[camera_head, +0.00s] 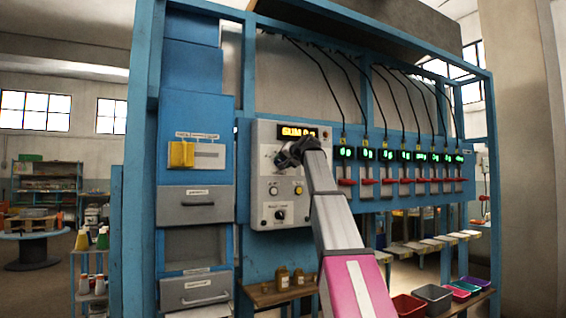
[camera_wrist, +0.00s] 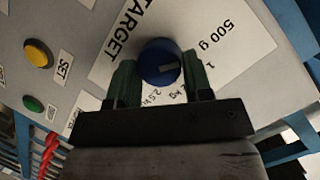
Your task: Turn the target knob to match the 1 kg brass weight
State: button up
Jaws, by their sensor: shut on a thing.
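The blue target knob (camera_wrist: 160,62) is on the grey control panel (camera_head: 263,190), beside the word TARGET. My gripper (camera_wrist: 160,82) has its green fingers shut on the knob from both sides. The knob's pale pointer mark aims right, roughly toward the "1" on the label (camera_wrist: 235,30). The label also reads 500 g and, partly hidden by the fingers, kg and 2.5. In the head view my gripper (camera_head: 289,155) is against the panel and hides the knob. Brass-coloured, bottle-shaped pieces (camera_head: 283,278) stand on the low shelf; I cannot read any marking on them.
A yellow button (camera_wrist: 38,53) marked SET and a green button (camera_wrist: 33,103) are left of the knob in the wrist view. The panel has a lit display (camera_head: 297,132) and a lower black dial (camera_head: 280,214). Several stations with red levers (camera_head: 346,182) line the right.

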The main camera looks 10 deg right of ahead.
jog(key=m, duration=0.1)
jog(key=m+y, duration=0.1)
jog(key=m, duration=0.1)
jog(key=shift+d+f+y, duration=0.15)
jog(key=shift+y, duration=0.15)
jog(key=shift+f+m+y, duration=0.1)
jog(key=shift+m+y, duration=0.5)
jog(key=shift+m, duration=0.8)
jog(key=shift+t, duration=0.3)
jog(key=o, duration=0.9)
jog(key=v, duration=1.1)
jog(key=shift+w, duration=0.1)
